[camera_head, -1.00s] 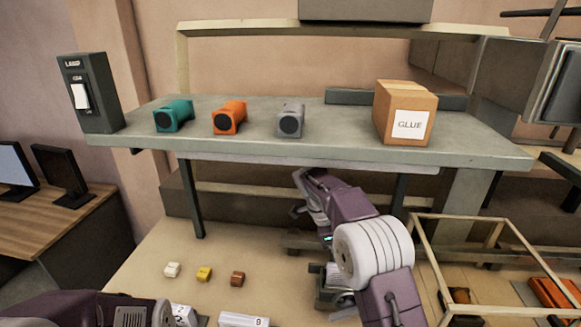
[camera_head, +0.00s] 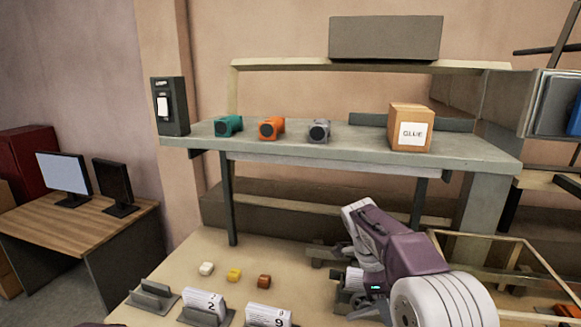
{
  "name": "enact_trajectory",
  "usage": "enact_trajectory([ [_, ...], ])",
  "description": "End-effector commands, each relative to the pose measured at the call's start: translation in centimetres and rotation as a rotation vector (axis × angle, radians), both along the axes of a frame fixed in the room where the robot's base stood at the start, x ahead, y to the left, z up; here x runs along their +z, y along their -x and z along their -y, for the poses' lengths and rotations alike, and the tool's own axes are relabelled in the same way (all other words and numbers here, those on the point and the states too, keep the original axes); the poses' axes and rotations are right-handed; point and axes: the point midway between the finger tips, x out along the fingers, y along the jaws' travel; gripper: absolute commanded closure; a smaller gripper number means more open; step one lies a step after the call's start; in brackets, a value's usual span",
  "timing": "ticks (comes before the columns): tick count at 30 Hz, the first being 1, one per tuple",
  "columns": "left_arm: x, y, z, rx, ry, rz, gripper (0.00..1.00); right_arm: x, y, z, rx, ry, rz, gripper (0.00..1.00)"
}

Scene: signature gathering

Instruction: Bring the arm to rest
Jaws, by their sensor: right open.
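My right arm comes in from the lower right. Its purple and white right gripper (camera_head: 343,251) is open with nothing seen between its fingers. It is over the right part of the beige worktop (camera_head: 300,250), below the front of the grey shelf (camera_head: 340,154). Some dark and pale items lie behind or just under the gripper, partly hidden by it. My left gripper is not in view; only a dark purple sliver shows at the bottom left edge.
On the shelf stand a switch box (camera_head: 170,106), teal (camera_head: 228,126), orange (camera_head: 271,129) and grey (camera_head: 319,131) blocks, and a GLUE box (camera_head: 411,128). A wooden-framed bin is right.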

Motion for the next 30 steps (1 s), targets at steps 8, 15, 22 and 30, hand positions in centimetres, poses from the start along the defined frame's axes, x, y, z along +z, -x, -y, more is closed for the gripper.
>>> enact_trajectory([
  [8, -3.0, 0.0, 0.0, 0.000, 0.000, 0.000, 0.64, -4.6, 5.8, -0.2, 0.181, -0.110, -0.068, 0.51],
  [15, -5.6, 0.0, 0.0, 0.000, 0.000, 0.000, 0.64, -13.0, 14.4, -2.4, 0.770, -0.299, -0.152, 0.51],
  [22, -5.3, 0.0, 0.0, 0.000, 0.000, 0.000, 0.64, -18.4, 19.5, -4.6, 1.541, -0.332, -0.179, 0.51],
  [30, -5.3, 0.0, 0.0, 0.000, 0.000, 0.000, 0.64, -18.4, 17.6, -4.8, 1.844, -0.235, -0.179, 0.51],
])
